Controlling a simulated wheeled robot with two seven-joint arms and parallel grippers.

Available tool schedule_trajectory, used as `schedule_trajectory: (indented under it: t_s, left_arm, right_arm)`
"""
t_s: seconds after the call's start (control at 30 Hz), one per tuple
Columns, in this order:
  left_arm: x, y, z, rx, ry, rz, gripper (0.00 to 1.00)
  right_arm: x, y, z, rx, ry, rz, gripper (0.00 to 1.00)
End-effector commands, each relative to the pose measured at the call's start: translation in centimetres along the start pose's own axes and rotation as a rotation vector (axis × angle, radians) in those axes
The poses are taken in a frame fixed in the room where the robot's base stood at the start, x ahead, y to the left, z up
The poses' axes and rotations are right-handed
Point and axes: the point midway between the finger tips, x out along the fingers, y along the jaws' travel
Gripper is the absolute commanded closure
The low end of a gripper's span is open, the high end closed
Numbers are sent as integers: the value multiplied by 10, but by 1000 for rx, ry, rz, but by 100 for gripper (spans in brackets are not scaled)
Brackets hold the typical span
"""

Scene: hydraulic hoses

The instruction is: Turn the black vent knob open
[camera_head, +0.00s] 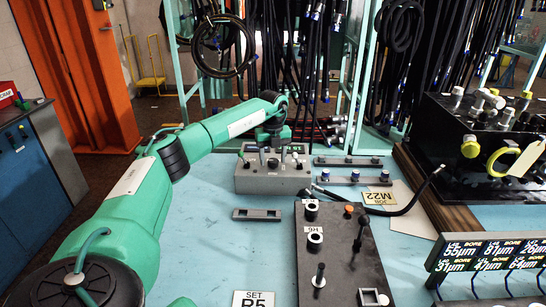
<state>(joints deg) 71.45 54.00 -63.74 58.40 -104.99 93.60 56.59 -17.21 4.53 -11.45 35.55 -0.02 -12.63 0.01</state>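My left arm reaches from the lower left to the back middle, and my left gripper (272,146) points down over a small grey control box (262,184). The box top carries several small knobs and fittings, including a dark one (272,163) right under the gripper and a pale one at its right. I cannot tell for sure which is the black vent knob, as the gripper covers part of the top. The fingers are too small and dark to show whether they are open, or touching a knob. My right gripper is not in view.
A dark plate with posts and ports (335,258) lies in front. Right of the box are rails with blue fittings (354,178), an M22 card (379,198) and a black hose (406,206). A black machine block (478,150) stands at the right. Blue tabletop (205,245) is clear at front left.

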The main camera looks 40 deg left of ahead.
Motion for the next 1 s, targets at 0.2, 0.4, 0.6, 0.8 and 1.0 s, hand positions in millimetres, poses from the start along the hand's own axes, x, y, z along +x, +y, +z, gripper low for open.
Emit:
schedule_trajectory:
  t_s: [0.2,0.4,0.6,0.8,1.0]
  left_arm:
    - [0,0,0,0,0,0,86]
    - [-1,0,0,5,0,0,90]
    - [-1,0,0,54,0,0,89]
    - [-2,-1,0,176,0,0,89]
    - [-2,-2,0,355,0,0,89]
  right_arm:
    - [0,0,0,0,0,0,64]
    - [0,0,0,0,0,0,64]
    - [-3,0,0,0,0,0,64]
    - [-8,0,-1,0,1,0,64]
    - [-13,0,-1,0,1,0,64]
